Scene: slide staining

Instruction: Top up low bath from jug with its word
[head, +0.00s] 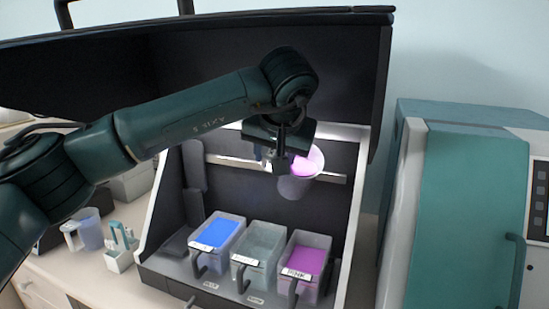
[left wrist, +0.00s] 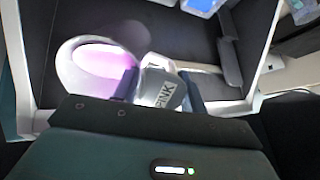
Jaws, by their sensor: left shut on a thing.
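My left gripper (head: 280,160) is shut on the handle of a clear jug (head: 296,188) holding pink liquid, raised above and behind the row of baths. Below are three baths: one with blue liquid (head: 218,234), a middle one with pale greyish contents (head: 258,246), and a right one with pink liquid (head: 304,262), labelled PINK. No stream of liquid is visible. My right gripper is not in view.
The baths stand inside a dark hood (head: 345,100) with a pale side edge. A teal machine (head: 465,200) stands to the right. On the counter at left are another jug (head: 88,232) with bluish contents and a white holder (head: 121,260) with teal items.

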